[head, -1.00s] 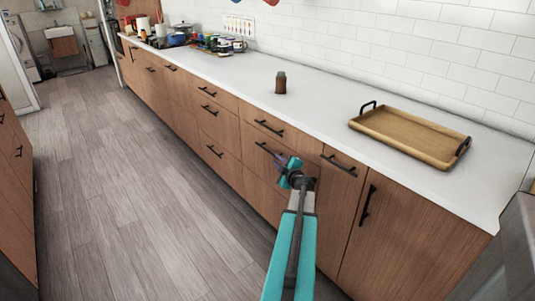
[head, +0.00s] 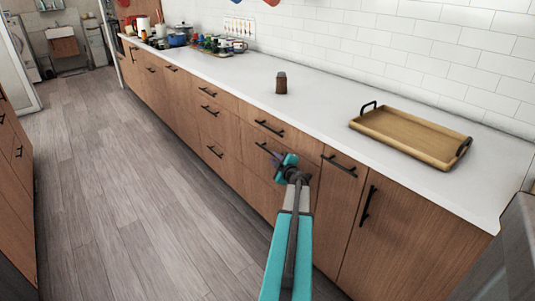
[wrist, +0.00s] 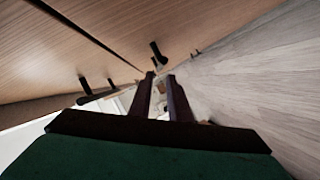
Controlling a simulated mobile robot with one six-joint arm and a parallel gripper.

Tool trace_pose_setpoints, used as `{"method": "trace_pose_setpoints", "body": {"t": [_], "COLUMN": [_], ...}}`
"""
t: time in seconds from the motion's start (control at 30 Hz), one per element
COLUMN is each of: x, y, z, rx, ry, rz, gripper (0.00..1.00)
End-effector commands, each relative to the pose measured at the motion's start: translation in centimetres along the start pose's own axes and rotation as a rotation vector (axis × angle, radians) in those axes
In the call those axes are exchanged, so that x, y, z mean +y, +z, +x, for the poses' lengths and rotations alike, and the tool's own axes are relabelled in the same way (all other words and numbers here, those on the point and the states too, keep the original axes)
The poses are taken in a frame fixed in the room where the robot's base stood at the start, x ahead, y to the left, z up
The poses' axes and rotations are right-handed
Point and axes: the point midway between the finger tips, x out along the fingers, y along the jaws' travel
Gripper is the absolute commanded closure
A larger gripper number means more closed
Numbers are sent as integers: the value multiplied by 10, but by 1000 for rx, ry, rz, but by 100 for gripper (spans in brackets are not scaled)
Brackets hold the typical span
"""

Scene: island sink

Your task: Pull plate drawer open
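The wooden drawer fronts with black bar handles run along the counter; which one is the plate drawer is not marked. My gripper (head: 277,155) is at the middle drawer front (head: 252,163), close to its black handle (head: 264,148), partly covering that front. In the wrist view my gripper's two dark fingers (wrist: 161,77) are apart, with a gap between them and nothing visibly held. A black handle (wrist: 158,52) shows just beyond the fingertips; I cannot tell whether they touch it. The drawer fronts near my gripper look closed.
A wooden tray (head: 405,139) and a brown jar (head: 281,83) stand on the white counter. Cups and pots (head: 215,44) are at its far end. Another handle (head: 339,166) is to the right. The grey floor (head: 130,200) on the left is clear.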

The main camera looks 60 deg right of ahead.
Motion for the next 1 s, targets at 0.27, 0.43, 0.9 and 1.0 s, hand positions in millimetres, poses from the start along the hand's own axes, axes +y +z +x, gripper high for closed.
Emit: {"method": "trace_pose_setpoints", "body": {"t": [0.27, 0.43, 0.9, 1.0], "x": [0, 0, 0, 0], "y": [0, 1, 0, 1], "z": [29, 45, 86, 91], "rx": [1, 0, 1, 0], "ry": [-1, 0, 0, 0], "rz": [0, 0, 0, 0], "gripper": [83, 83, 83, 83]}}
